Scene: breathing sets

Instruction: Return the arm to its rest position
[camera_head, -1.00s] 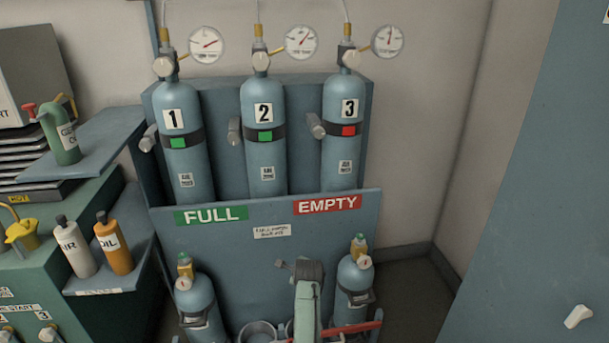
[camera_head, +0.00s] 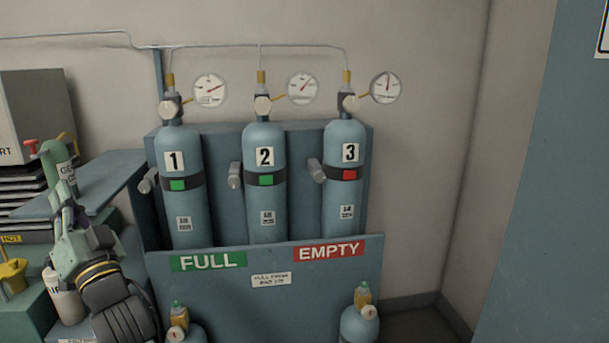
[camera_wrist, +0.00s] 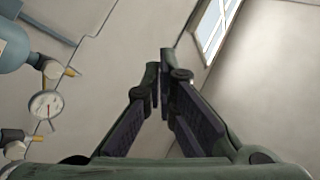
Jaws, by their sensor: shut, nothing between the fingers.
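My gripper (camera_head: 68,205) is at the lower left in the head view, raised in front of the side bench, with its fingers pointing up. The wrist view looks toward bare wall, clear of any contact.
Three numbered blue cylinders (camera_head: 265,200) stand in a rack (camera_head: 225,290) with FULL and EMPTY signs. Gauges (camera_head: 303,88) hang above. A green bottle (camera_head: 56,172) and yellow item (camera_head: 13,275) are at left. A blue panel (camera_head: 550,200) bounds the right. The wrist view shows a window (camera_wrist: 215,28).

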